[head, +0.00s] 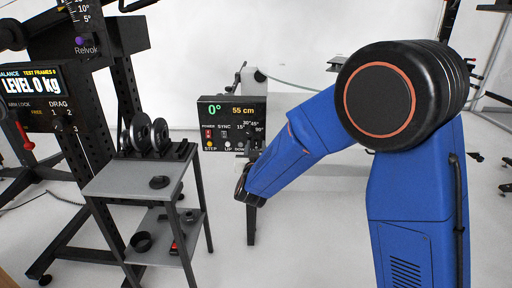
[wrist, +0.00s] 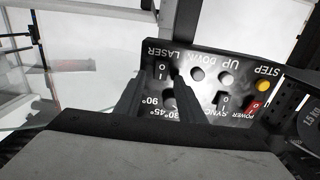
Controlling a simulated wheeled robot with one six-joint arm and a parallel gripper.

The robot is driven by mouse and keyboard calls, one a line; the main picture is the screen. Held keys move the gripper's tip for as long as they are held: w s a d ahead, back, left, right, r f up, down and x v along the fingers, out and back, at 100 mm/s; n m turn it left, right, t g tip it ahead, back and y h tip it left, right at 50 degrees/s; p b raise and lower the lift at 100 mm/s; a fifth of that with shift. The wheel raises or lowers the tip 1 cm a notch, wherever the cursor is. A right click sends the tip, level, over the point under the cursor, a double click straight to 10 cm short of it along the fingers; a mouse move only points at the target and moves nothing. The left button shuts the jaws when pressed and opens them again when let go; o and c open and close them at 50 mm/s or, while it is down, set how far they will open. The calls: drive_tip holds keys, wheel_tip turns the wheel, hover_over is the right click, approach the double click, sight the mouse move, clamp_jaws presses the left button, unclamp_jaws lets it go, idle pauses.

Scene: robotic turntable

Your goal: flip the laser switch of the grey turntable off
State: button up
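There the laser switch (wrist: 162,71) has a pale plate with I and O marks, beside the LASER label. My gripper (wrist: 160,78) is in front of it, with two dark fingers apart, one on each side of the switch. I cannot tell whether they touch it, or which way it is set. In the head view my wrist hides the panel's lower right corner.
The panel also has a red power switch (wrist: 256,107), a sync switch (wrist: 224,103) and a yellow step button (wrist: 263,86). A grey cart (head: 137,180) with black discs stands left of the panel. A black rack with a level display (head: 32,88) stands far left.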

drive_tip(key=shift+w, duration=0.25)
clamp_jaws()
drive_tip(key=shift+s+f+t, duration=0.1)
drive_tip(key=shift+f+t, duration=0.15)
drive_tip(key=shift+t, duration=0.4)
drive_tip(key=shift+f+t, duration=0.25)
drive_tip(key=shift+t, duration=0.4)
drive_tip(key=shift+f+t, duration=0.25)
drive_tip(key=shift+t, duration=0.85)
